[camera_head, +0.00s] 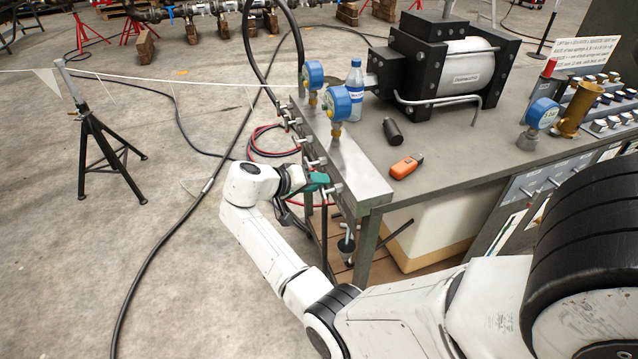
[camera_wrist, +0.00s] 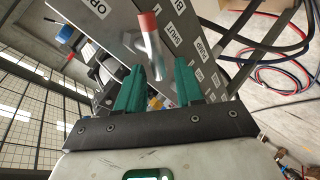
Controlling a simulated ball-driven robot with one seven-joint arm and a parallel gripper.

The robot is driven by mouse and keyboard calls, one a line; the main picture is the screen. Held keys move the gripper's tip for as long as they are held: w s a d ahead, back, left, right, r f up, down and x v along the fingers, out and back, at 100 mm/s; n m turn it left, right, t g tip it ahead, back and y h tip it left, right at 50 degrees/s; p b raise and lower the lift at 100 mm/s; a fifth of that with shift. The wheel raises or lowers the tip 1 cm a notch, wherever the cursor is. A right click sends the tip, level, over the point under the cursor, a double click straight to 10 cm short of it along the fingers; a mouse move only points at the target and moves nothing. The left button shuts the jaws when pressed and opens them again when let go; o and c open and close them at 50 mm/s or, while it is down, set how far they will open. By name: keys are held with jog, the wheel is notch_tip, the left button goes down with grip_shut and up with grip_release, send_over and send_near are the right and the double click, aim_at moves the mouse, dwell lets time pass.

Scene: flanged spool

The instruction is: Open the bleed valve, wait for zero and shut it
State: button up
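The bleed valve's lever, a silver handle with a red tip (camera_wrist: 152,48), stands out from a grey panel (camera_wrist: 118,28) in the wrist view. Labels on the panel read partly as "OP", "BL" and "SHUT". In the head view my gripper (camera_head: 318,181) is at the manifold's (camera_head: 345,165) near end, beside a silver valve handle (camera_head: 333,190). Blue-rimmed gauges (camera_head: 313,76) stand on the manifold; their readings are too small to read.
The bench (camera_head: 440,150) carries a black pump, a water bottle (camera_head: 355,80), a black cylinder (camera_head: 392,131) and an orange handheld device (camera_head: 406,167).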

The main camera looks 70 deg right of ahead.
jog(key=v, duration=0.9)
jog(key=shift+b, duration=0.45)
jog(key=shift+o, duration=0.3)
dwell(0.8)
